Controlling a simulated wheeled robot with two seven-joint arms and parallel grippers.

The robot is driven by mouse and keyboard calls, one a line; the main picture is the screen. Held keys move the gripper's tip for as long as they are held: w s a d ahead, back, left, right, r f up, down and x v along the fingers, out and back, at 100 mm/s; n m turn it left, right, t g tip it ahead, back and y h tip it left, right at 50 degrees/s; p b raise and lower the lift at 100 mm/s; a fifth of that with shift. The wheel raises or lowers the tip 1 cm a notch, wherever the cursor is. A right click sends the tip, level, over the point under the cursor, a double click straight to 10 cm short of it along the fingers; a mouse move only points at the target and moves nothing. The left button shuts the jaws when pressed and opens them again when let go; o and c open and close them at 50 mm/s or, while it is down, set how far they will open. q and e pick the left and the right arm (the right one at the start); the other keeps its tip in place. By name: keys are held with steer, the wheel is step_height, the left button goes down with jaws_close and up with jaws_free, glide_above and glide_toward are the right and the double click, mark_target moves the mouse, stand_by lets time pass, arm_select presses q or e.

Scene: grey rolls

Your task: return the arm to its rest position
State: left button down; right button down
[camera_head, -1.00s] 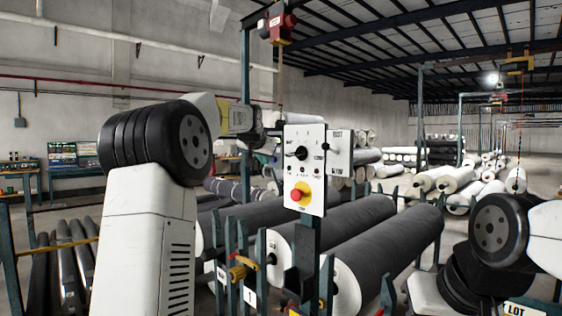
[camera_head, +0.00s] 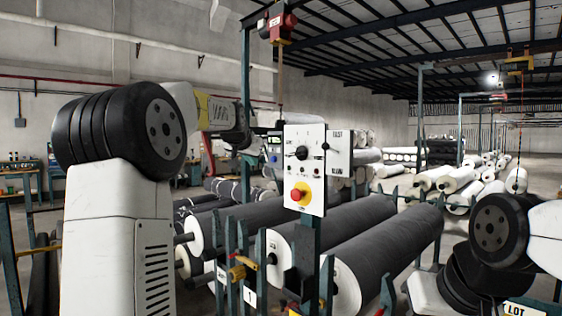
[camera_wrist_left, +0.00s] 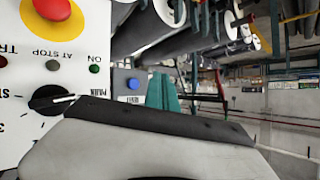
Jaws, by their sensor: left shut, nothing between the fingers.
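My left arm comes in from the left, and its gripper (camera_head: 242,138) is just left of the white control panel (camera_head: 304,160), shut and empty. Its fingertips are hard to make out against the background. In the left wrist view the closed gripper (camera_wrist_left: 150,115) fills the lower middle, close to the panel (camera_wrist_left: 25,140) with its black knob (camera_wrist_left: 50,99). I cannot tell whether it touches the panel. My right arm shows at the lower right, but its gripper is out of view.
A red button on a yellow plate (camera_head: 301,194) sits low on the panel, which stands on a post. Large dark rolls (camera_head: 375,240) lie on a green rack behind it. A red hoist (camera_head: 277,22) hangs above. White rolls (camera_head: 458,178) lie farther back on the right.

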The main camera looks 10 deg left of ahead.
stand_by(0.5)
arm_select(q)
steer(key=s+d+f+g, duration=0.2)
steer(key=s+f, duration=0.5)
steer(key=s, duration=0.7)
steer(key=s+d+f+n+g+h, duration=0.1)
steer(key=s+d+f+g, duration=0.1)
steer(key=s+f, duration=0.6)
steer(key=s+d+f+n+g+h, duration=0.1)
steer(key=s+d+f, duration=0.3)
steer(key=s, duration=1.6)
step_height(320, 180, down, 4)
steer(key=shift+d+r+g, duration=0.25)
steer(key=shift+d+g, duration=0.05)
steer(key=shift+g, duration=0.3)
